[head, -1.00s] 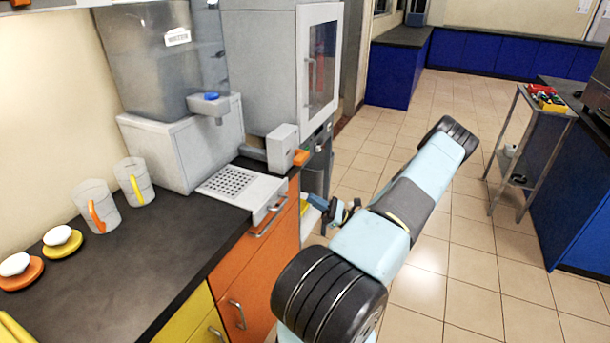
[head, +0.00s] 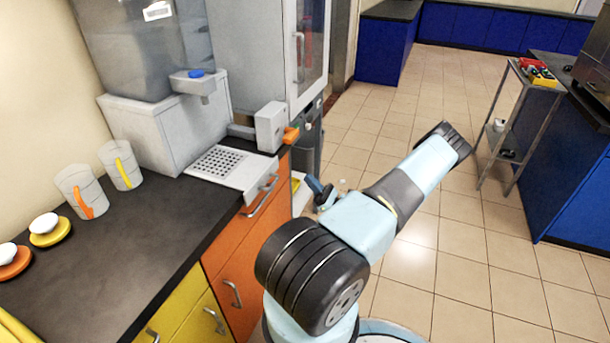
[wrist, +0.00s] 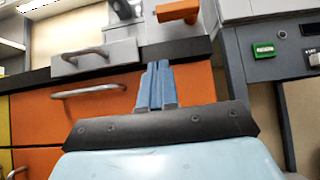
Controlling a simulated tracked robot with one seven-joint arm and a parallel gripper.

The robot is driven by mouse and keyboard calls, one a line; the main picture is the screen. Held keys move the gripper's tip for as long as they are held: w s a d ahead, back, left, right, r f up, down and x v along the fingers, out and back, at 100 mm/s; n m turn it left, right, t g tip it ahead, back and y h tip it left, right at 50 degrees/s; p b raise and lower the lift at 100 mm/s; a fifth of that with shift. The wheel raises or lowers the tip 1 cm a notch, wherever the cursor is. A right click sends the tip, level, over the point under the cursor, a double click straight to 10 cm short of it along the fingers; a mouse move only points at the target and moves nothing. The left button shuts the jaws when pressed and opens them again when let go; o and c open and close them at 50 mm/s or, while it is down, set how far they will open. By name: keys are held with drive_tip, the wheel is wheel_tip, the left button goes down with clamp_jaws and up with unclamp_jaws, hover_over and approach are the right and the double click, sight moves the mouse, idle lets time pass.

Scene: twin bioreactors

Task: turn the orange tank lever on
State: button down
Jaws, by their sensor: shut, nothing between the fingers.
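An orange lever (head: 291,136) juts from the side of a small grey box (head: 270,127) at the counter's edge. In the wrist view the orange lever (wrist: 177,11) is at the top, on the grey housing. My gripper (head: 318,190) is low in front of the orange cabinet, below and apart from the lever. In the wrist view my gripper's blue fingers (wrist: 158,75) are together and empty, pointing up just below the lever, over the orange cabinet front. Its fingertips are small and partly hidden in the head view.
A water tank (head: 130,50) with a blue-knobbed tap stands on the counter beside a perforated drip tray (head: 225,165). Drawer handles (wrist: 88,88) jut from the cabinet. A trolley (head: 515,120) stands right; the tiled floor between is free.

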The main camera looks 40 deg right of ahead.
sight(287, 135)
drive_tip(key=w+a+r, duration=0.2)
drive_tip(key=w+r, duration=0.3)
drive_tip(key=r, duration=0.5)
drive_tip(key=shift+w+a, duration=0.15)
drive_tip(key=shift+w, duration=0.15)
